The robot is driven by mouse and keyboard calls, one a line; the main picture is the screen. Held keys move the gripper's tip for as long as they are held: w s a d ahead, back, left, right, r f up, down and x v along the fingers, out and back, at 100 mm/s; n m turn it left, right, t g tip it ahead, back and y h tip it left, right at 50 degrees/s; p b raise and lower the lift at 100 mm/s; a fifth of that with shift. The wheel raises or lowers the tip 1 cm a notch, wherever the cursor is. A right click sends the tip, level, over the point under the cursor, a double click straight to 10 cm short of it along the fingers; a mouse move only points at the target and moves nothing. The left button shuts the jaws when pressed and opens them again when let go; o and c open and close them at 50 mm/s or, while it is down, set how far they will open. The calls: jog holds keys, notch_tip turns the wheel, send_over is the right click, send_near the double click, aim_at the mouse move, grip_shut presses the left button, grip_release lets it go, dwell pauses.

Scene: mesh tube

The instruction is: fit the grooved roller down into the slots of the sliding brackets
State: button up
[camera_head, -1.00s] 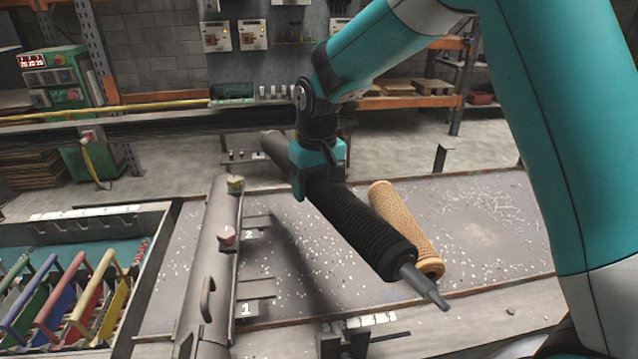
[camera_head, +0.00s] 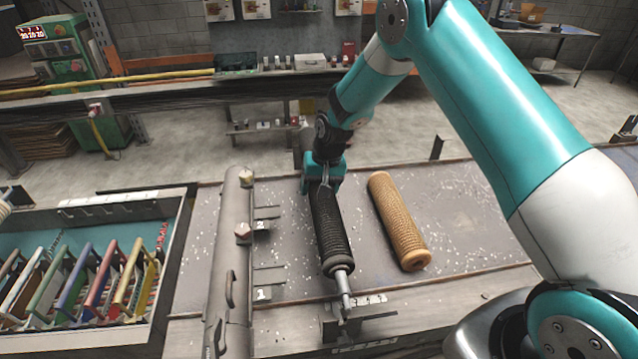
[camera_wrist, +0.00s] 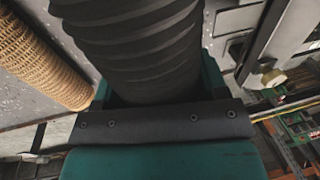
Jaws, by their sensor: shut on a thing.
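The black grooved roller (camera_head: 329,228) points lengthwise toward me, its bare metal shaft nearest. My gripper (camera_head: 325,182) is shut on its far part from above. In the wrist view the grooved roller (camera_wrist: 140,45) fills the space at the jaws. The near sliding bracket (camera_head: 334,328) is at the table's front edge. The roller's near shaft end overlaps it in the picture; I cannot tell whether it sits in the slot. A dark upright (camera_head: 437,148) at the table's back edge may be another bracket. The roller's far end is hidden by my gripper.
A tan textured roller (camera_head: 398,222) lies on the grey table (camera_head: 470,235) just right; it also shows in the wrist view (camera_wrist: 42,62). A long metal bar (camera_head: 231,265) with a handle stands left. A tray (camera_head: 178,235) of coloured frames is farther left.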

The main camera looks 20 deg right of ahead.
dwell(0.3)
jog(key=shift+f+b, duration=2.35)
jog(key=shift+f, duration=0.45)
jog(key=shift+b, duration=0.35)
jog(key=shift+f+b, duration=0.65)
jog(key=shift+f, duration=0.15)
jog(key=shift+r, duration=0.45)
dwell(2.0)
jog(key=shift+f+b, duration=0.45)
jog(key=shift+f, duration=0.05)
jog(key=shift+r, duration=0.2)
jog(key=shift+r, duration=0.3)
